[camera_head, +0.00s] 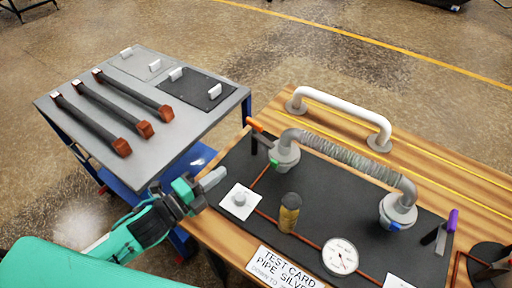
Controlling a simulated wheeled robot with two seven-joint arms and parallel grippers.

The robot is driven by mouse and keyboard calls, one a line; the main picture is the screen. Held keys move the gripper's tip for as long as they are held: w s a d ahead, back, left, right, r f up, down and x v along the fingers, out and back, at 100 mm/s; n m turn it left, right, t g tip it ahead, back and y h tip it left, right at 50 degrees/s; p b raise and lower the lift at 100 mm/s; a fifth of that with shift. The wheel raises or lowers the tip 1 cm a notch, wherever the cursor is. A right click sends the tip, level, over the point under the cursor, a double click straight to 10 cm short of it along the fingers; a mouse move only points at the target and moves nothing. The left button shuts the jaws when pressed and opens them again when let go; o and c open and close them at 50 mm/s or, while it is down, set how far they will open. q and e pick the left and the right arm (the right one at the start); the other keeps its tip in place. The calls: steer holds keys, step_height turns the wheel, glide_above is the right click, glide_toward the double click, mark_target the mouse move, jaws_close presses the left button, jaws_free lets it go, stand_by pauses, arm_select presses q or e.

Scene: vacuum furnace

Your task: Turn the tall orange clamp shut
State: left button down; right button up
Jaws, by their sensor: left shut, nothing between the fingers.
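The tall clamp with an orange handle (257,126) stands at the back left corner of the black mat (232,166). Its handle slants across the top, beside the left end fitting of a grey corrugated hose (345,157). A small green part (273,163) shows at that fitting. My left gripper (217,177) is shut and empty, in front of the clamp and apart from it, near the mat's left edge. My right gripper is not in view.
A white knob plate (240,200), a yellow-black cylinder (289,213) and a round gauge (340,256) sit on the mat. A purple-handled clamp (450,222) stands at right. A grey cart (180,134) with black bars (112,113) stands left.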

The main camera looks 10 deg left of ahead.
arm_select(q)
steer(key=p, duration=0.2)
glide_toward(262, 142)
steer(key=x, duration=0.5)
steer(key=shift+w+d+r, duration=0.1)
steer(key=shift+d+r, duration=0.05)
steer(key=shift+w+d+p, duration=0.3)
steer(key=shift+w+d, duration=0.05)
steer(key=shift+w, duration=0.25)
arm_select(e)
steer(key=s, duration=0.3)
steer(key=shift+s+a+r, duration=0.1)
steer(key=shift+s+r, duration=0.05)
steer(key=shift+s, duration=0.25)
